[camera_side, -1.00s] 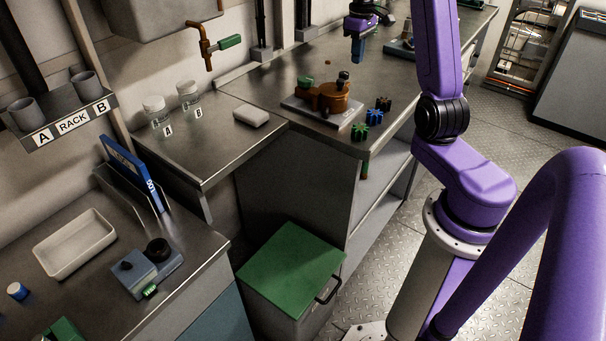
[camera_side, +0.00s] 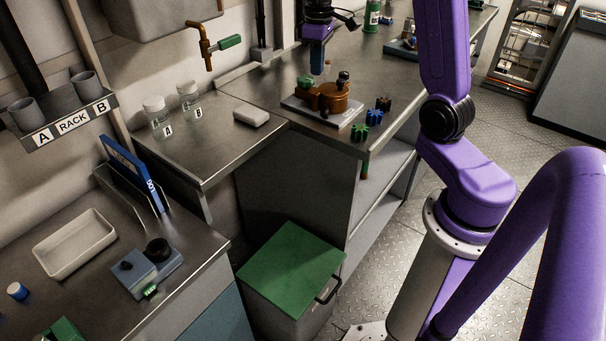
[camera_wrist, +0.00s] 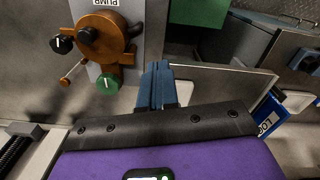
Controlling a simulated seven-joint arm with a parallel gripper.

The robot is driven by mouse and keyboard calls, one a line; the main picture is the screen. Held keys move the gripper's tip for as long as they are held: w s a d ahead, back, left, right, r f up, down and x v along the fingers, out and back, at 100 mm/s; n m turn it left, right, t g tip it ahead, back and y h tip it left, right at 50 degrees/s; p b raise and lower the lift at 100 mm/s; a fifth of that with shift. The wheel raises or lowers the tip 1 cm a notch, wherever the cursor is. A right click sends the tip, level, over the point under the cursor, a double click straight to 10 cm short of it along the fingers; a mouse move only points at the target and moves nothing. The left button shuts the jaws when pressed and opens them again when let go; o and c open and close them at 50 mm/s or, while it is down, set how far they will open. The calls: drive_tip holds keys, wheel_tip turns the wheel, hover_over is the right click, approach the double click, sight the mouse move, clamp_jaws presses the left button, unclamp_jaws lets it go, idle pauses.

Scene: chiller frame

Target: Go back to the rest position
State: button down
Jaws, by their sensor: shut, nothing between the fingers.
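My gripper (camera_side: 316,62) is at the top middle of the side view, above the back part of the metal counter (camera_side: 262,83). Its blue fingers point down and are shut with nothing between them. In the wrist view the shut blue fingers of my gripper (camera_wrist: 156,72) show in the middle. The orange-brown pump (camera_side: 330,98) sits on its pale plate below my gripper and a little toward the front. The pump (camera_wrist: 105,38) is at the upper left in the wrist view, apart from the fingers. No rest position is marked in view.
Blue, green and dark star-shaped knobs (camera_side: 373,117) are by the counter's front edge. A tap with a green handle (camera_side: 230,42) juts from the wall at left. Jars A and B (camera_side: 158,117) stand on the lower side counter. A green-lidded bin (camera_side: 291,263) stands on the floor.

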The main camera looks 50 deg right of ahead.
drive_tip(key=s+a+n, duration=0.3)
drive_tip(key=s+a, duration=0.2)
drive_tip(key=a, duration=0.7)
drive_tip(key=s+a+f+n, duration=0.1)
drive_tip(key=s+a+n, duration=0.2)
drive_tip(key=s, duration=0.9)
drive_tip(key=s+a+f+n, duration=0.1)
drive_tip(key=s+a+n, duration=0.2)
drive_tip(key=s, duration=0.9)
drive_tip(key=a, duration=0.3)
drive_tip(key=shift+f, duration=0.15)
drive_tip(key=c, duration=1.8)
unclamp_jaws()
